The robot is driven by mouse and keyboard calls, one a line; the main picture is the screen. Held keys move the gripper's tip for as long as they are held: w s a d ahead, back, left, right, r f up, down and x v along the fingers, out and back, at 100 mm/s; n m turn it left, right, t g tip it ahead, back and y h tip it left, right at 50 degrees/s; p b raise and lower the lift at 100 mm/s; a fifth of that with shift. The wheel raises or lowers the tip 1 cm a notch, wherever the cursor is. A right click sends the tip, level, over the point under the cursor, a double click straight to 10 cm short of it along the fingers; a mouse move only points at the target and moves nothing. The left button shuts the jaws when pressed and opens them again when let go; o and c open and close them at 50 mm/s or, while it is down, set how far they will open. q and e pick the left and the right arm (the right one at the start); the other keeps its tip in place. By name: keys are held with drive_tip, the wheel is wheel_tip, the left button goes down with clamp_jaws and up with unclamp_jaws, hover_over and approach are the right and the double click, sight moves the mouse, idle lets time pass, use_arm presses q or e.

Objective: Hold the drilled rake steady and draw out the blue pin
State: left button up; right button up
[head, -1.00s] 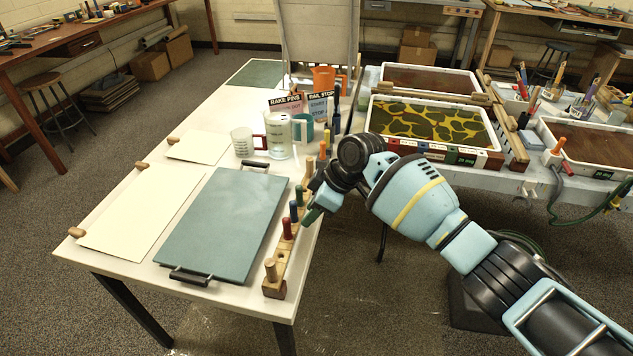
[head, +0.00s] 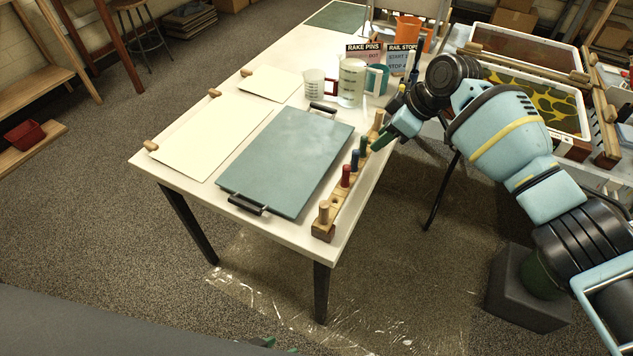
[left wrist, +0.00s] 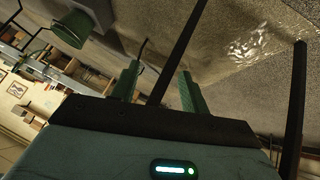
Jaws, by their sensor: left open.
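The drilled rake (head: 338,203) is a wooden bar with holes along the right edge of the white table. The blue pin (head: 355,160) stands upright in it, between a red pin (head: 346,176) and a green pin (head: 363,146). A plain wooden peg (head: 324,213) stands at its near end. My right gripper (head: 388,138) is just right of the green and blue pins; its finger gap is unclear. My left gripper (left wrist: 158,88) is open and empty in the left wrist view, over floor and table legs. Only a green tip of it (head: 268,342) shows at the head view's bottom edge.
A blue-grey board (head: 285,160) with black handles lies left of the rake. Measuring jugs (head: 352,83) and label cards stand behind. Marbling trays (head: 535,100) are at the right. Clear sheeting (head: 290,300) covers floor before the table.

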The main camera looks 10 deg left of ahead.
use_arm(q)
drive_tip(key=w+d+r+m+g+h, duration=0.5)
drive_tip(key=w+d+r+m+g, duration=0.15)
drive_tip(key=w+d+r, duration=0.65)
wheel_tip(320, 180, up, 14)
drive_tip(key=m+g+y, duration=0.2)
drive_tip(key=m+y, duration=0.3)
drive_tip(key=m, duration=0.5)
hover_over(327, 222)
drive_tip(key=s+a, duration=0.1)
drive_tip(key=shift+w+a+f+t+y, duration=0.15)
drive_tip(key=shift+w+a+t, duration=0.15)
drive_tip(key=shift+w+a, duration=0.1)
drive_tip(key=shift+w+a+f+t+y, duration=0.1)
drive_tip(key=shift+w+a+t+y, duration=0.05)
drive_tip(key=shift+w+a+t, duration=0.2)
drive_tip(key=shift+w+a+f, duration=0.15)
drive_tip(key=shift+w+a, duration=0.1)
drive_tip(key=shift+a, duration=0.05)
drive_tip(key=shift+x, duration=3.9)
drive_tip(key=shift+c, duration=0.2)
clamp_jaws()
